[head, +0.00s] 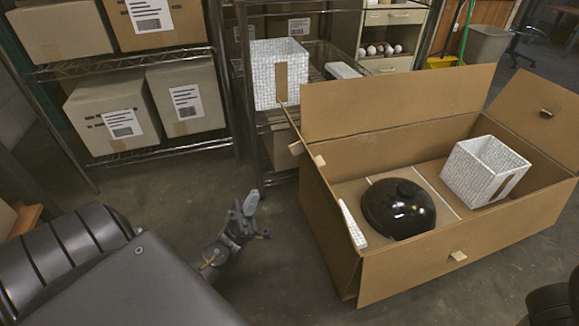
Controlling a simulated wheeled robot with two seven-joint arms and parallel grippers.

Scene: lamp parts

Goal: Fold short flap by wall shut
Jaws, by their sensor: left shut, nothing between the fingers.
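A large open cardboard box (345,275) stands on the right. Its short flap at the far right end (545,112) stands open and leans outward. At the left end, a narrow strip of cardboard (293,128) shows nearly edge-on, so I cannot tell that short flap's exact angle. Which short flap is by the wall is unclear. The long back flap (395,103) stands up and the long front flap (465,255) hangs outward. My left gripper (251,204) is shut and empty, apart from the box on its left. My right gripper is not in view.
Inside the box are a black dome (398,208), a white patterned shade (484,170) and a white piece (352,224). Wire shelves with cartons (110,110) and a rack with another white shade (280,75) stand behind.

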